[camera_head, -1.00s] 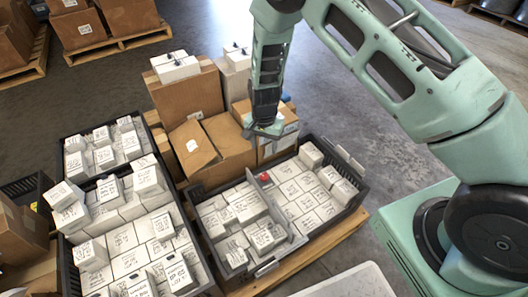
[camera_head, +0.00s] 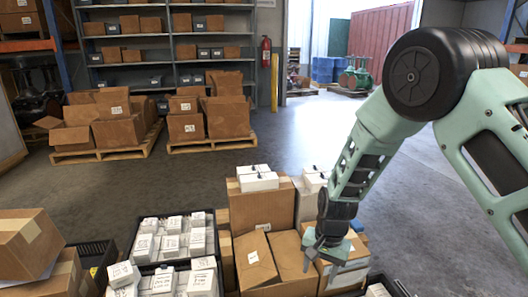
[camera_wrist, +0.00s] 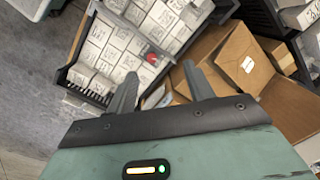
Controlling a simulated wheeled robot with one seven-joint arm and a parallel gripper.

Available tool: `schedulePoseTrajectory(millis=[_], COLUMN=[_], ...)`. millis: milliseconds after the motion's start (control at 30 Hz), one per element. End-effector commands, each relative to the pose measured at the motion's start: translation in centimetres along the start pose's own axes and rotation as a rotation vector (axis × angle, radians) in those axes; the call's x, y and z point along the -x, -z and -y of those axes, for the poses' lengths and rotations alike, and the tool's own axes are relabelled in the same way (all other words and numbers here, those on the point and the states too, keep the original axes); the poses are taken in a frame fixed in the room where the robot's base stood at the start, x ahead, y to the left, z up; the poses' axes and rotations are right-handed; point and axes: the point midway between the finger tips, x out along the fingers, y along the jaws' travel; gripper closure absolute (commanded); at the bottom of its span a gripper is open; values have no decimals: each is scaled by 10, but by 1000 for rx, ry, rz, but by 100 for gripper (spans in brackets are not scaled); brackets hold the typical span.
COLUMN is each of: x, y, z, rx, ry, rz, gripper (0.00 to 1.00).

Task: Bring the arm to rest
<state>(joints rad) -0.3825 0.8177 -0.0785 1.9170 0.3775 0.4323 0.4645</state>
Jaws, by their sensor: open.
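My gripper (camera_head: 332,252) hangs at the end of my green arm, above the cardboard boxes at the front of the picture in the head view. In the wrist view my gripper (camera_wrist: 158,84) shows two dark fingers spread apart with nothing held between them. Below it lie a black crate (camera_wrist: 72,88) of white labelled boxes and brown cartons. A small red object (camera_wrist: 151,58) sits among the white boxes, beyond the fingertips.
A tall carton (camera_head: 262,206) with white boxes on top stands just left of my gripper. A black crate (camera_head: 133,247) of white boxes is further left. Loaded pallets (camera_head: 108,149), shelving and a fire extinguisher (camera_head: 266,55) stand behind. The floor (camera_head: 200,180) between is clear.

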Motion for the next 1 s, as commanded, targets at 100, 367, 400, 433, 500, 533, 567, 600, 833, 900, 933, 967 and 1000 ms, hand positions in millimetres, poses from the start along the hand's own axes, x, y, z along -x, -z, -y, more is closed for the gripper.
schedulePoseTrajectory(millis=[100,367,400,433,500,533,567,600,833,900,933,967,1000], x=[53,140,150,156,168,173,176,180,196,205,215,221,228], y=[-50,-157,-171,-182,-202,-210,-216,-224,-259,-265,-264,-265,-265], z=[11,-8,-15,-20,-34,-40,-45,-53,-94,-102,-100,-99,-99], rx=[173,589,652,697,794,831,867,911,1121,1164,1158,1157,1156], ry=[41,68,65,62,49,44,38,28,-35,-52,-50,-50,-49], rz=[31,50,47,43,34,29,24,19,-22,-31,-28,-27,-27], gripper=[48,48,48,48,48,48,48,48,48,48,48,48,48])
